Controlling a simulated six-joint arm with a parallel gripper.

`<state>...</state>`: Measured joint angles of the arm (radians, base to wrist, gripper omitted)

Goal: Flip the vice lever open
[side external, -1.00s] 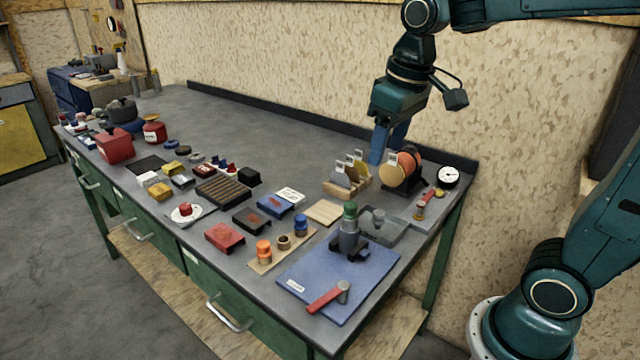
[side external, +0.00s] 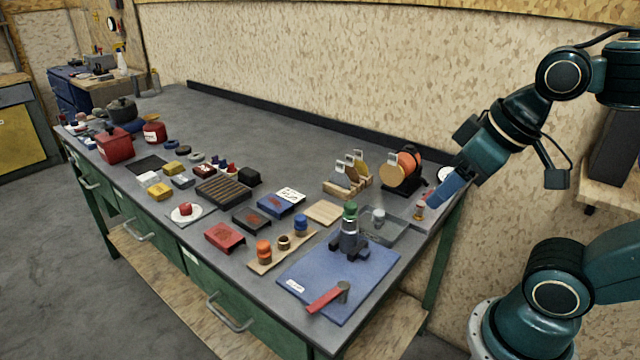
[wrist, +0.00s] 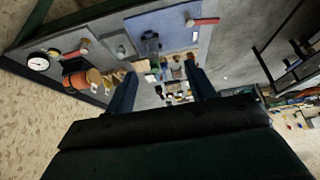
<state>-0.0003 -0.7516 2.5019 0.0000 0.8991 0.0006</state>
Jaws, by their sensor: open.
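A red lever (side external: 325,300) with a grey pivot post lies on the front of a blue mat (side external: 300,270). It also shows at the top of the wrist view (wrist: 207,21). A dark grey, green-topped vice-like device (side external: 348,238) stands upright on the mat's back part. A second red-handled piece (wrist: 75,53) lies by the gauge at the bench's right end, partly hidden by my gripper in the side view. Which lever is the vice's, I cannot tell. My gripper (side external: 434,200) is open and empty, tilted at the bench's right end, apart from the lever on the mat.
A dial gauge (wrist: 38,63), a rack of discs (side external: 403,172) and a grey tray (side external: 388,228) crowd the right end. An orange-topped peg (side external: 264,250) and small boxes stand left of the mat. The bench's back middle (side external: 250,110) is clear.

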